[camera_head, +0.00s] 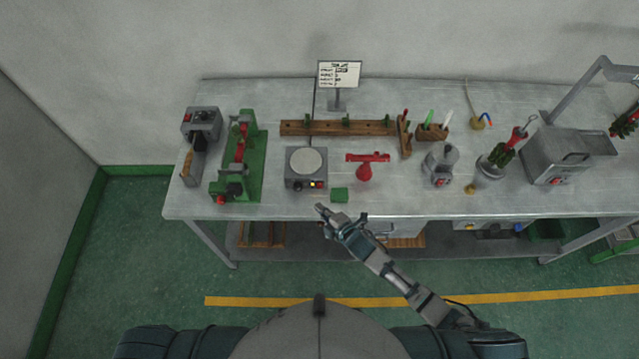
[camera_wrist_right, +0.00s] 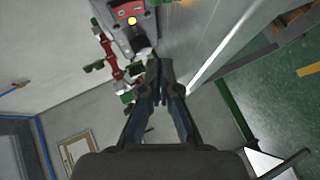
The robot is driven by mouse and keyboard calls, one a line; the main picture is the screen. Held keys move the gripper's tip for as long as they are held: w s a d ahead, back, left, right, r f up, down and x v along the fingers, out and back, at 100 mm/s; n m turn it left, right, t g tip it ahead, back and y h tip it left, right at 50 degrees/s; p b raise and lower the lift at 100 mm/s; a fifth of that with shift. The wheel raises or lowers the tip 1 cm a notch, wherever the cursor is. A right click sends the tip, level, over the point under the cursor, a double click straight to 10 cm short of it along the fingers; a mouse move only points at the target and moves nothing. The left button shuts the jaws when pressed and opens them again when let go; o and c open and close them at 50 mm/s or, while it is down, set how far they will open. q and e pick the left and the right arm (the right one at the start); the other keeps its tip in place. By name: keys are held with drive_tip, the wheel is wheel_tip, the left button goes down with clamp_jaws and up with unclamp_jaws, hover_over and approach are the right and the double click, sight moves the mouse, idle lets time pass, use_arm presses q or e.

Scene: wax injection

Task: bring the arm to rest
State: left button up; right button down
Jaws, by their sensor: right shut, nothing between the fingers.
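My right gripper (camera_head: 321,209) is shut and empty. The workbench (camera_head: 285,205) is a long grey metal table. My left gripper is not in the head view.
A green fixture (camera_head: 256,160) stands to the left. The green floor (camera_head: 130,260) in front is clear.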

idle(0.4)
drive_tip(key=s+d+r+m+g+h, duration=0.1)
drive_tip(key=s+d+m+g+h, duration=0.3)
drive_tip(key=s+d+m, duration=0.8)
drive_tip(key=s+d+r+m+g+h, duration=0.1)
drive_tip(key=s+d+m+g+h, duration=0.35)
drive_tip(key=s+d+m, duration=0.7)
wheel_tip(320, 180, down, 27)
drive_tip(key=s+a+n+b, duration=0.2)
drive_tip(key=s+a+n, duration=0.1)
drive_tip(key=s+d+f+g+b, duration=0.1)
drive_tip(key=s+d+f, duration=0.2)
drive_tip(key=s+f, duration=1.5)
drive_tip(key=shift+d+f+g, duration=0.2)
drive_tip(key=shift+f+g, duration=0.15)
drive_tip(key=shift+f, duration=0.3)
